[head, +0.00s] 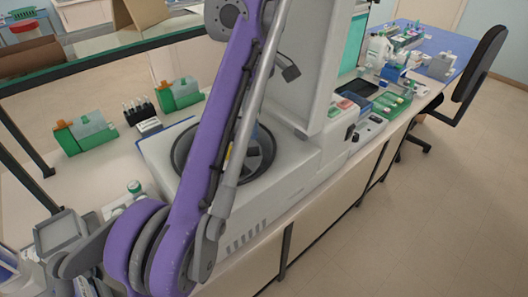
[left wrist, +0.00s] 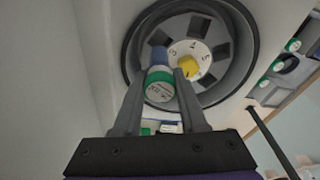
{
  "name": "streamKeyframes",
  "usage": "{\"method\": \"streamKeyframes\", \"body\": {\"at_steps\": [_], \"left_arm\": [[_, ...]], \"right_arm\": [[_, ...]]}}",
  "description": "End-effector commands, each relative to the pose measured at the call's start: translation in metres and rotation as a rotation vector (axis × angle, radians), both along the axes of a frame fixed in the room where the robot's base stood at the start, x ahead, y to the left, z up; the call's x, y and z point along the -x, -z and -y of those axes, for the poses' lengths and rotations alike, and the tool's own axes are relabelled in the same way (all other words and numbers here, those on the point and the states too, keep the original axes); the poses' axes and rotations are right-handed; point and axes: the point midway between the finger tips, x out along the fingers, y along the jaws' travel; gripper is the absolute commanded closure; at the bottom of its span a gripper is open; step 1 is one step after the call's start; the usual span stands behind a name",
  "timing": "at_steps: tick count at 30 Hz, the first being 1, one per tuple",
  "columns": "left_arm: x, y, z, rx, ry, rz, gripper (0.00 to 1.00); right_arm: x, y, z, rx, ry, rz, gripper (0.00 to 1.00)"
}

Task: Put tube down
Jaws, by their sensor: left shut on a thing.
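My left gripper (left wrist: 168,75) is shut on a tube (left wrist: 159,85) with a green-rimmed white cap and a blue part beyond it. The tube is in front of the round rotor (left wrist: 196,52) of an open centrifuge, beside its yellow knob (left wrist: 188,67). I cannot tell whether its far end is inside a rotor slot. In the head view the centrifuge (head: 265,202) stands on the bench, and my purple arm crosses in front of its dark bowl. The left gripper and tube cannot be made out there. My right gripper is not in view.
Green boxes (head: 72,141) (head: 170,102) and a dark rack (head: 142,112) of tubes stand behind the centrifuge. A green-capped item (head: 134,187) is at its left. More equipment crowds the bench at right. A black chair (head: 480,65) stands on open floor.

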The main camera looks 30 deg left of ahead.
Motion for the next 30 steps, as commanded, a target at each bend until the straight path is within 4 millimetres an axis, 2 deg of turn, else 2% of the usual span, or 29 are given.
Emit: {"method": "streamKeyframes", "body": {"at_steps": [1, 3, 8, 15, 18, 30], "left_arm": [[0.001, 0.015, 0.000, 0.000, 0.000, -0.001, 1.00], [0.001, 0.027, 0.000, 0.000, 0.000, -0.001, 1.00], [0.000, 0.041, 0.000, 0.000, 0.000, -0.001, 1.00], [0.000, 0.075, 0.000, 0.000, 0.001, -0.001, 1.00], [0.001, 0.081, 0.000, 0.000, 0.000, -0.001, 1.00], [0.001, 0.085, 0.000, 0.000, 0.000, -0.001, 1.00]], "right_arm": [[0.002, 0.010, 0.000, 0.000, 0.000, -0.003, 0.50], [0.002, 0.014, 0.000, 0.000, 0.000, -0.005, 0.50], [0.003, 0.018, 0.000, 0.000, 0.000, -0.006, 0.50], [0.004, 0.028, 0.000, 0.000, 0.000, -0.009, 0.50], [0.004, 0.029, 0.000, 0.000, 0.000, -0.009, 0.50], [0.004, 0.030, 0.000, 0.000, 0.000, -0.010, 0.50]]}}
